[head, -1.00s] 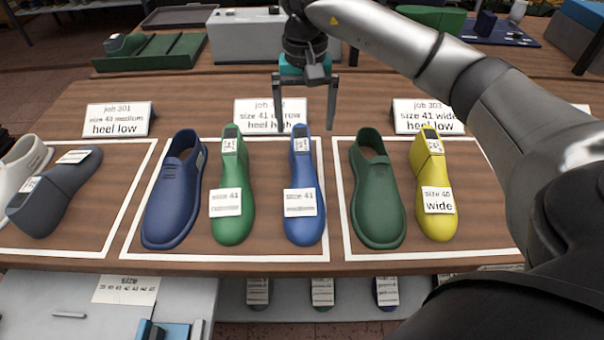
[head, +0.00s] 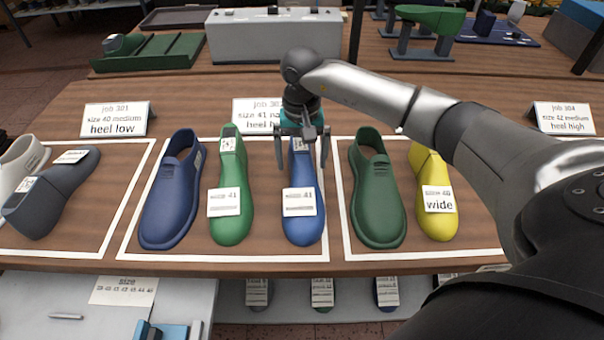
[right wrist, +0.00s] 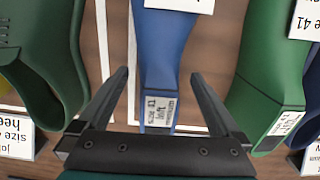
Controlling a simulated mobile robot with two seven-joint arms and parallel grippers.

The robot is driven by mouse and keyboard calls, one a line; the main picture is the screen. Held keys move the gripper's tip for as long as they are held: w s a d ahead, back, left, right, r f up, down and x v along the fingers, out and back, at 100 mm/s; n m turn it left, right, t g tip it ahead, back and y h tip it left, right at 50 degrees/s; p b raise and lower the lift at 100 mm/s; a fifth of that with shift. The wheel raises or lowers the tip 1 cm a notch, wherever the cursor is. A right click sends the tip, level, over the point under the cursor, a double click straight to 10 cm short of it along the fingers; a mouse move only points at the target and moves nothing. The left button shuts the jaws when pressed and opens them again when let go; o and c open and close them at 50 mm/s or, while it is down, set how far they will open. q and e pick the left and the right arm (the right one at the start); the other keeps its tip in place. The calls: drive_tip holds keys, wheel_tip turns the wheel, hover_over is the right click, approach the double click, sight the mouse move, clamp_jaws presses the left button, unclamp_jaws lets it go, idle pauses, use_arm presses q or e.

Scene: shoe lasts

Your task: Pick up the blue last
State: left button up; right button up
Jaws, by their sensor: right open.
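The blue last (head: 303,222) lies on the wooden table in the middle white-outlined area, toe toward me, with white labels on its heel and front. My right gripper (head: 301,160) is open, with its fingers to the left and right of the last's heel end. In the right wrist view the blue last (right wrist: 164,55) runs between the two open fingers (right wrist: 160,85), and neither finger appears to touch it. The gripper's exact height over the last is hard to tell. My left gripper is not in view.
A green last (head: 231,190) and a blue shoe (head: 172,195) stand left of the blue last. A dark green shoe (head: 377,195) and a yellow last (head: 437,222) stand to the right. A job card (head: 257,116) stands behind the gripper. A grey last (head: 50,195) lies far left.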

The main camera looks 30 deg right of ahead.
clamp_jaws()
idle(0.8)
drive_tip(key=shift+w+r, duration=0.1)
